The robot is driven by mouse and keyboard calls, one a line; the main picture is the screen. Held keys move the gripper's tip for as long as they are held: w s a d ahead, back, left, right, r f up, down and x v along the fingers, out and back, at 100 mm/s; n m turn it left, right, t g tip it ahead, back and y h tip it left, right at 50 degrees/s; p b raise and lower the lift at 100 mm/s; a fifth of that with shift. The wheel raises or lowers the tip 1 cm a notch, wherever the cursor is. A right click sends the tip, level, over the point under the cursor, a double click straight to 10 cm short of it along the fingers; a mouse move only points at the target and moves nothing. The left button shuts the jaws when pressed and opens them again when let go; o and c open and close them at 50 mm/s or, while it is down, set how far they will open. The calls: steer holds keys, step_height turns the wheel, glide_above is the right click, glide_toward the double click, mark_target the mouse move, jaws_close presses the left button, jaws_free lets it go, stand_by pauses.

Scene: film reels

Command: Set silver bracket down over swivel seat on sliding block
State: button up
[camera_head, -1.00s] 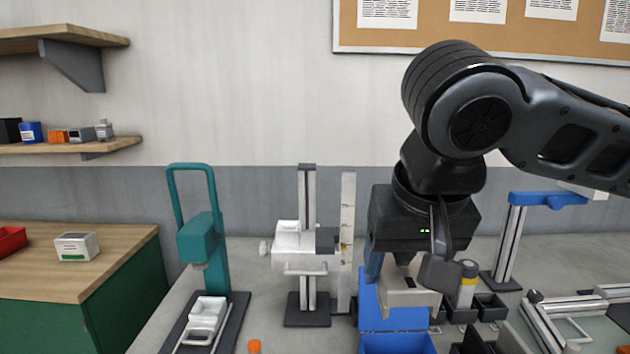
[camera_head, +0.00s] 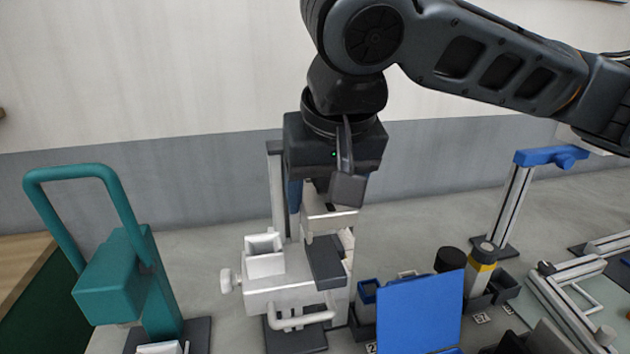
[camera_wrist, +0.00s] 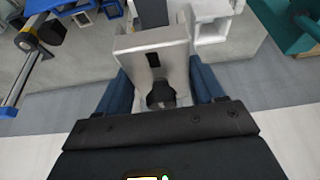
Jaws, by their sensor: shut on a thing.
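The silver bracket (camera_head: 330,222) is held in my gripper (camera_head: 320,203), above the upright stand. In the wrist view the bracket (camera_wrist: 150,48), a pale plate with a dark slot, sits between the blue fingers of my gripper (camera_wrist: 160,88). The white sliding block (camera_head: 285,292) rides on the stand's column, with a side knob and a front handle. A dark grey arm (camera_head: 326,264), perhaps the swivel seat, juts from its right side, just below the bracket. The bracket looks apart from it, but depth is hard to judge. The block also shows in the wrist view (camera_wrist: 212,10).
A teal press (camera_head: 112,275) stands at the left. A blue open bin lid (camera_head: 420,310) and a yellow-banded cylinder (camera_head: 481,265) are at the right. A blue-topped stand (camera_head: 520,190) rises farther right. A pale ruler-like post stands behind the bracket.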

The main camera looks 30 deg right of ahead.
mark_target(333, 208)
steer(key=shift+f+b, duration=1.7)
steer(key=shift+f, duration=0.75)
steer(key=shift+s+f+b, duration=0.1)
steer(key=shift+f+b, duration=0.45)
steer(key=shift+f, duration=0.5)
stand_by(0.4)
steer(key=o, duration=1.3)
steer(key=shift+o, duration=0.2)
steer(key=v, duration=0.8)
steer(key=shift+f, duration=0.1)
steer(key=shift+s, duration=0.1)
